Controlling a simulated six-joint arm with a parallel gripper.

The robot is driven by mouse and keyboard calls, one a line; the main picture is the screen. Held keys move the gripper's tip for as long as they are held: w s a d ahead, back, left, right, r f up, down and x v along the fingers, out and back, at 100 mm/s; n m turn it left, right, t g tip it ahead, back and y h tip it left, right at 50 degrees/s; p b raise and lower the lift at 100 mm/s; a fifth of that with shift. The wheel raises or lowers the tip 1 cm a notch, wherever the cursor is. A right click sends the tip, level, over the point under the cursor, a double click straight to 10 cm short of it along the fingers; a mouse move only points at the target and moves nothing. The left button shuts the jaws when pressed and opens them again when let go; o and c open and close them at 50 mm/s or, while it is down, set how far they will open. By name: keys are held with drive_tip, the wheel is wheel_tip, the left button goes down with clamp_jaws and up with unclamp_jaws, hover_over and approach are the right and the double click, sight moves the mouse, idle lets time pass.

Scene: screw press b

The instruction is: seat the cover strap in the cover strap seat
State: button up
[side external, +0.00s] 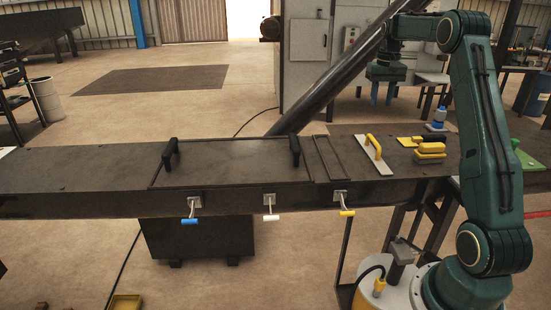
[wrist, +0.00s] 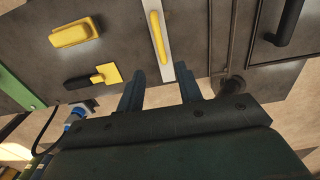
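The cover strap (side external: 374,155) is a pale flat strip with a raised yellow bar handle. It lies on the dark bench top, to the right of the cover strap seat (side external: 328,158), a narrow outlined rectangle. The strap also shows in the wrist view (wrist: 167,45), beyond my fingertips, with the seat (wrist: 236,38) to its right. My gripper (side external: 382,93) is above the bench and apart from the strap. In the wrist view its two bluish fingers (wrist: 162,88) are spread, with nothing between them.
A large cover panel (side external: 230,160) with two black handles lies left of the seat. Three toggles with blue, white and yellow grips (side external: 347,213) hang along the bench front.

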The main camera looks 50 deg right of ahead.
idle(0.3)
drive_tip(key=s+a+r+n+t, duration=0.1)
drive_tip(key=a+r, duration=0.2)
drive_tip(key=a, duration=0.5)
drive_tip(key=s+a+r+n+t+h, duration=0.1)
drive_tip(key=a+r+n, duration=0.15)
drive_tip(key=a, duration=0.55)
drive_tip(key=s+a+r+n, duration=0.1)
drive_tip(key=a+r, duration=0.3)
drive_tip(key=a, duration=0.5)
drive_tip(key=s+a+f+n+t, duration=0.1)
drive_tip(key=s+a+f+n, duration=0.1)
drive_tip(key=s+a, duration=0.6)
drive_tip(key=s+a+f+n+t+y, duration=0.1)
drive_tip(key=s+a+f+n+t, duration=0.1)
drive_tip(key=s+a+f, duration=0.2)
drive_tip(key=s+a, duration=0.3)
drive_tip(key=s, duration=0.1)
drive_tip(key=shift+a+t, duration=0.3)
drive_tip(key=shift+a, duration=0.1)
drive_tip(key=shift+w+n, duration=0.1)
drive_tip(key=shift+n, duration=0.15)
